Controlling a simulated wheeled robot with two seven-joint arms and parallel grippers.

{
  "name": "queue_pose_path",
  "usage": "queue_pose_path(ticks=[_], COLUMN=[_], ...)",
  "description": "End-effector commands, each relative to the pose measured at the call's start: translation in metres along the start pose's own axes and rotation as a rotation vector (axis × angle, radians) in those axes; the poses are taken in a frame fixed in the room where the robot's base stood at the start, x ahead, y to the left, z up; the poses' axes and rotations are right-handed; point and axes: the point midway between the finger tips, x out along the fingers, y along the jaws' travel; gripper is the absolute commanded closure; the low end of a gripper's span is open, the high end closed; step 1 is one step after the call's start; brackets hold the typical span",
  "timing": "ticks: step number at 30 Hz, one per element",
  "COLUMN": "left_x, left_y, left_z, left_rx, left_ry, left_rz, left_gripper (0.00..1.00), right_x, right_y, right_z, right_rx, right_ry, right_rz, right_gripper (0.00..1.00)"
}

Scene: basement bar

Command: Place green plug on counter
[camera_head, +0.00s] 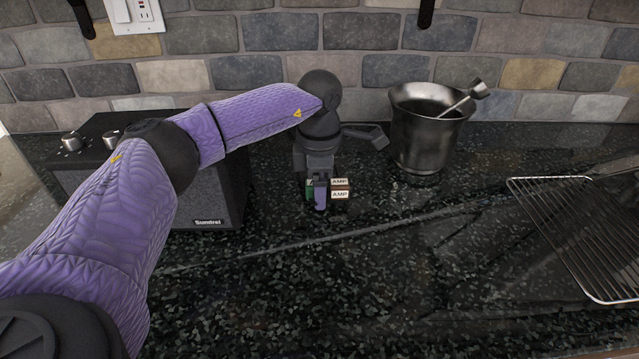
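My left gripper (319,192) points down at the counter (330,285), between the speaker and the metal pot. A small green piece, likely the green plug (309,193), shows just left of the near finger. Two white tags marked AMP (340,195) stick out to the right of that finger. The near finger covers most of the plug and the far finger is hidden, so I cannot tell whether the gripper is closed on it. I also cannot tell whether the plug touches the counter. My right gripper is not in view.
A black speaker (215,185) stands at the left, partly behind my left arm. A metal pot (428,130) with a utensil in it stands right of the gripper. A wire rack (590,235) lies at the far right. The front middle of the counter is clear.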

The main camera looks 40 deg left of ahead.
Motion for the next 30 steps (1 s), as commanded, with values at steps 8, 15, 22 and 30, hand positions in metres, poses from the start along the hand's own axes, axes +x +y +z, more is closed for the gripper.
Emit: queue_pose_path(ticks=[8,15,22,30], left_x=[-0.003,-0.063,-0.115,-0.123], left_y=[0.0,0.0,0.0,0.0], left_z=[0.0,0.001,0.001,0.0], left_rx=[0.0,0.0,0.002,0.001], left_ry=[-0.001,-0.005,-0.003,0.0], left_rz=[0.001,0.004,0.003,0.0], left_gripper=[0.22,0.22,0.22,0.22], right_x=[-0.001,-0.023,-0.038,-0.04], right_y=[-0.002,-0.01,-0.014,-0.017], right_z=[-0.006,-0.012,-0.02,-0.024], right_rx=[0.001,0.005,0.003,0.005], right_ry=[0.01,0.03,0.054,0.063], right_rz=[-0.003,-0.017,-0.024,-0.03], right_gripper=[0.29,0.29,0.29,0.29])
